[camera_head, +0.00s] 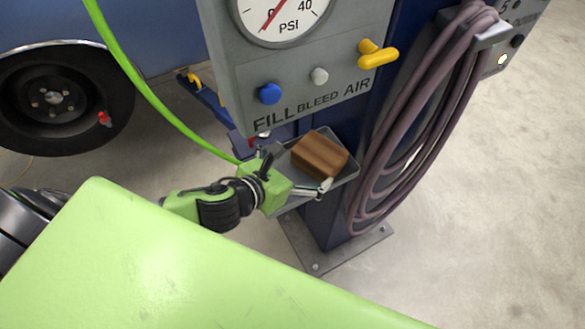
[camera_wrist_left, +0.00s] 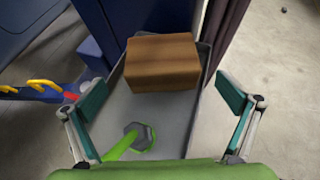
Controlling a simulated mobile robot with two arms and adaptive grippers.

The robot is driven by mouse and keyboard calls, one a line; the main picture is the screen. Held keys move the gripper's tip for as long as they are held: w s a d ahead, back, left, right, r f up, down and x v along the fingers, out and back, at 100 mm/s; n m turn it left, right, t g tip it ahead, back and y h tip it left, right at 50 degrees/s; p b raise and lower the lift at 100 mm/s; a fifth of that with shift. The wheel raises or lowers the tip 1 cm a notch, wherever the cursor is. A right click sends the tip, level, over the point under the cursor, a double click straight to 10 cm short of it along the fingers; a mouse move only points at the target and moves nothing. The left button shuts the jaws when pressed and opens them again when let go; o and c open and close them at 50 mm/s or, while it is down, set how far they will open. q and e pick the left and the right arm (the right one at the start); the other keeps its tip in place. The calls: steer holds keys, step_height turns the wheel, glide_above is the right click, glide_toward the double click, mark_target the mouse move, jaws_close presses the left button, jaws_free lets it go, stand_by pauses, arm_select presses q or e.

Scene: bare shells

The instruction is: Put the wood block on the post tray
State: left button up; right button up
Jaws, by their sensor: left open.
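The brown wood block (camera_head: 320,154) sits on the grey post tray (camera_head: 348,176), toward its post side. In the left wrist view the block (camera_wrist_left: 162,62) rests at the far end of the tray (camera_wrist_left: 172,125), close to the post. My left gripper (camera_head: 296,173) is over the near part of the tray. Its two teal-padded fingers are spread wide in the left wrist view (camera_wrist_left: 164,96), with the block beyond the tips and apart from them. Nothing is held between them. My right gripper is not in view.
A grey panel (camera_head: 300,85) with a gauge and knobs stands above the tray. A coiled purple hose (camera_head: 385,150) hangs to the right. A green hose (camera_head: 150,95) runs down to the gripper area; its hex end (camera_wrist_left: 138,136) shows over the tray. A car wheel (camera_head: 55,97) is at left.

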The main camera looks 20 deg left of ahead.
arm_select(q)
steer(key=v, duration=0.3)
steer(key=shift+s, duration=0.15)
steer(key=shift+s+r, duration=0.15)
steer(key=shift+r, duration=0.1)
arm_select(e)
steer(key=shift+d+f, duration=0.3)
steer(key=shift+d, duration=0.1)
